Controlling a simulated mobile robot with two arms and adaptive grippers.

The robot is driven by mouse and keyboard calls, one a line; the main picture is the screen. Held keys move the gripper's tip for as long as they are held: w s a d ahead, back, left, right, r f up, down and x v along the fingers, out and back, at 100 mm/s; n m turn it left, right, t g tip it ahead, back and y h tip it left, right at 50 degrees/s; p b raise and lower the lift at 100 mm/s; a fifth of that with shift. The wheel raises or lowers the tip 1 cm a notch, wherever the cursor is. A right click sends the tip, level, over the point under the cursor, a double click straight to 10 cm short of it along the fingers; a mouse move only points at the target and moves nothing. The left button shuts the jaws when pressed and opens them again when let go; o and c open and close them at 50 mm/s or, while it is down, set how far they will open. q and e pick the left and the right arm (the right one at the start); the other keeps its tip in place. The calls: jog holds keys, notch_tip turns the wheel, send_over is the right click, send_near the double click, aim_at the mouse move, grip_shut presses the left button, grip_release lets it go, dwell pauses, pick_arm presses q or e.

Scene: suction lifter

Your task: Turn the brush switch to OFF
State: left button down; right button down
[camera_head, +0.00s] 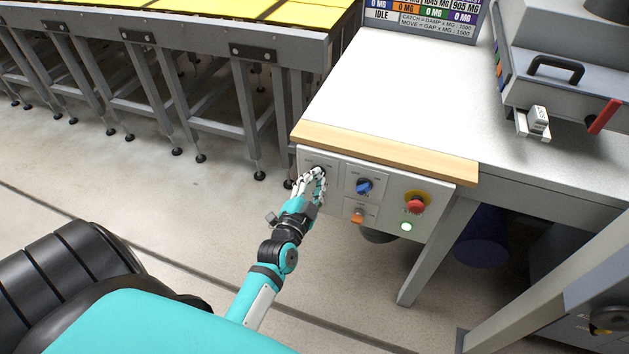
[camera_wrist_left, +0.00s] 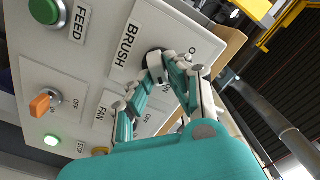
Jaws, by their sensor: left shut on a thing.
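The brush switch is a dark round knob (camera_wrist_left: 153,57) on a light control plate beside the label BRUSH. OFF and ON marks are partly covered by my fingers. My left gripper (camera_wrist_left: 167,70) is shut on this knob, with its fingers on both sides. In the head view my left gripper (camera_head: 317,178) reaches the left end of the panel and hides most of the knob. The direction of the knob's pointer cannot be told. My right gripper is not in view.
To the right of the brush plate are a blue switch (camera_head: 364,186), an orange switch (camera_head: 357,216), a red emergency button (camera_head: 415,204) and a lit green button (camera_head: 406,226). A wooden edge (camera_head: 380,150) runs above the panel. Open floor lies left of it.

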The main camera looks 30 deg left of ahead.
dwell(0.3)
pick_arm(q)
jog(key=n+p, duration=0.2)
jog(key=n, duration=0.2)
jog(key=shift+r, duration=0.15)
jog(key=n, duration=0.4)
jog(key=n+p, duration=0.1)
jog(key=n, duration=0.8)
jog(key=shift+s+a+n+p, duration=0.1)
jog(key=shift+a+n+p, duration=0.25)
jog(key=shift+n+p, duration=0.05)
jog(key=c, duration=1.3)
grip_release()
